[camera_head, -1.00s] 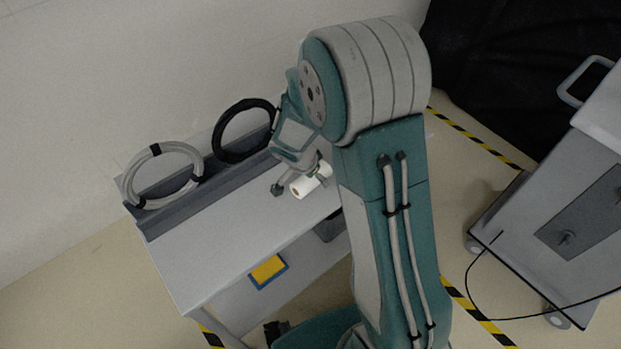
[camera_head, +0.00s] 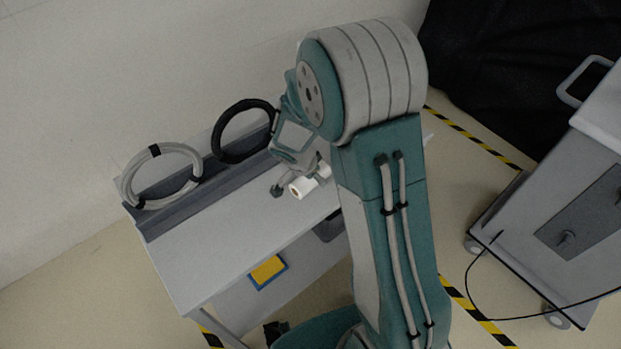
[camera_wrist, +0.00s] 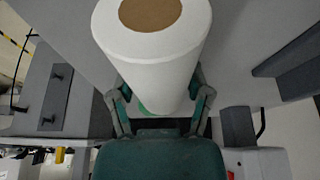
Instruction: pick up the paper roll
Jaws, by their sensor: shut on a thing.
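The white paper roll with a brown core shows in the head view (camera_head: 303,187), over the grey cart top (camera_head: 215,238). In the wrist view the roll (camera_wrist: 152,55) fills the upper middle, its brown end towards the top. My gripper (camera_wrist: 160,100) has its two fingers on either side of the roll, shut on it. In the head view my gripper (camera_head: 297,182) is partly hidden behind my arm. I cannot tell if the roll is touching the cart top.
A grey cable coil (camera_head: 160,176) and a black cable coil (camera_head: 243,131) lean at the cart's back ledge. A yellow label (camera_head: 267,271) is on the cart's front. Another grey cart (camera_head: 560,215) stands at the right. The cart top's left part is clear.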

